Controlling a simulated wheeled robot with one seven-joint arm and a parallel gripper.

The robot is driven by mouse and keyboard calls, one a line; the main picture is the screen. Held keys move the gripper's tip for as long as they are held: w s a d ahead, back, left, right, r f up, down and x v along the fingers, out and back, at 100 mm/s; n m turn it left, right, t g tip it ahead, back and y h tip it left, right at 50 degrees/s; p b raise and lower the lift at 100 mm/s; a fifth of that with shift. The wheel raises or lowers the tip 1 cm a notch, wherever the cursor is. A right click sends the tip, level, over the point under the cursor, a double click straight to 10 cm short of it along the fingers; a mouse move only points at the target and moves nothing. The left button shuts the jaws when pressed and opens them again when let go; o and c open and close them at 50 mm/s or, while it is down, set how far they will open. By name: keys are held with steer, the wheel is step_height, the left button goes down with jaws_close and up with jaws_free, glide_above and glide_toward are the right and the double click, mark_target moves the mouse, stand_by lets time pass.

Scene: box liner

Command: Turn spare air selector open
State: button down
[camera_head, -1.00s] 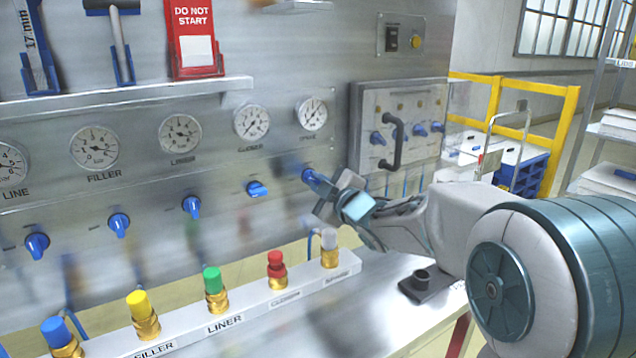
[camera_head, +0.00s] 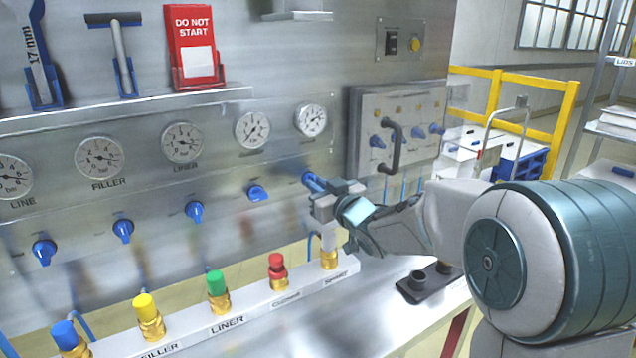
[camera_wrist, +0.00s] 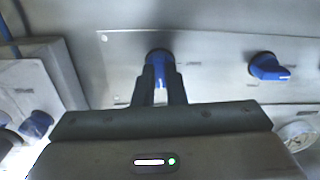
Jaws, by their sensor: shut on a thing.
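The spare air selector is a blue knob (camera_head: 309,179) at the right end of a row of blue selectors on the steel panel. My gripper (camera_head: 323,187) is at it and partly covers it. In the wrist view the blue knob (camera_wrist: 160,61) shows between the two dark fingers of my gripper (camera_wrist: 161,75), which are shut on it. The fingers hide the knob's sides, so its exact angle is hard to read. The spare gauge (camera_head: 311,120) is above the knob. The spare coupling (camera_head: 329,258) stands below on the rail, partly behind my gripper.
The neighbouring blue selector (camera_head: 257,193) is to the left, apart from my gripper; it also shows in the wrist view (camera_wrist: 269,67). A side box with a dark handle (camera_head: 391,146) is close on the right. A black holder (camera_head: 430,282) sits on the bench.

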steer(key=shift+f+m, duration=0.25)
steer(key=shift+m, duration=0.35)
steer(key=c, duration=1.5)
jaws_free()
steer(key=shift+r, duration=0.1)
steer(key=v, duration=1.4)
